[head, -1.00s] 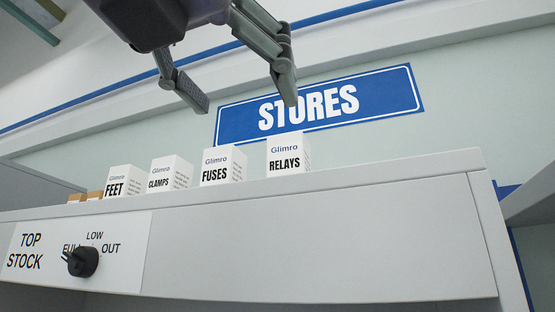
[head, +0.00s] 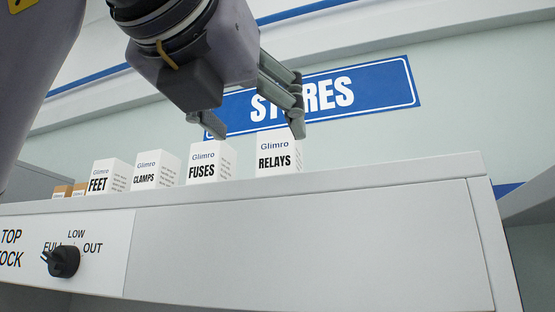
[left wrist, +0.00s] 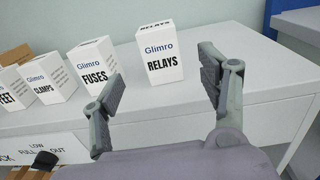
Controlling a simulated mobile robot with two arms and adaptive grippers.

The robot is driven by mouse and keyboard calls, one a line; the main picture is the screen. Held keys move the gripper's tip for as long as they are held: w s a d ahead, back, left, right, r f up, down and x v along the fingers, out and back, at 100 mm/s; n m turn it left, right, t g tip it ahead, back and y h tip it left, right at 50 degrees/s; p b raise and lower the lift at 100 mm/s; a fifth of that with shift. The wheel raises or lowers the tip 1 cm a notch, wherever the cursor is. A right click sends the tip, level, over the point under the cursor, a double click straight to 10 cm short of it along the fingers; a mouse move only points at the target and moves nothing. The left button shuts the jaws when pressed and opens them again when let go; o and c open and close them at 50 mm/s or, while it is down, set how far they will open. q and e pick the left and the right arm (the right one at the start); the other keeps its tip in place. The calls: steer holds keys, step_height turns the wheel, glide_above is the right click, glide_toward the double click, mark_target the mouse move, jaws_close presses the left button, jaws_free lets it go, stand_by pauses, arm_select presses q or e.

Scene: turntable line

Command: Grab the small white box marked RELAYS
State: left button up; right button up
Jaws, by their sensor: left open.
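The small white RELAYS box (head: 278,155) stands upright on the top of the grey cabinet, at the right end of a row of boxes. It also shows in the left wrist view (left wrist: 160,56), beyond and between the fingers. My left gripper (head: 256,130) is open and empty. In the head view its fingertips are near the top of the RELAYS box and the FUSES box (head: 209,163). In the left wrist view the gripper (left wrist: 165,90) has one finger on each side of the RELAYS box, which appears clear of both. My right gripper is not in view.
The CLAMPS box (head: 155,170) and the FEET box (head: 107,177) stand left of FUSES, with brown boxes (head: 64,190) farther left. The cabinet (head: 330,230) has a black knob (head: 63,261) on its front. Its top is clear right of RELAYS. A blue STORES sign (head: 370,90) hangs behind.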

mark_target(273, 150)
arm_select(q)
steer(key=p+x, duration=0.3)
steer(key=x, duration=0.6)
steer(key=shift+w+p, duration=0.3)
steer(key=shift+w+d, duration=0.25)
steer(key=shift+w, duration=0.45)
steer(key=shift+c, duration=0.5)
steer(key=c, duration=1.3)
steer(key=shift+o, duration=0.2)
steer(key=shift+a+f, duration=0.15)
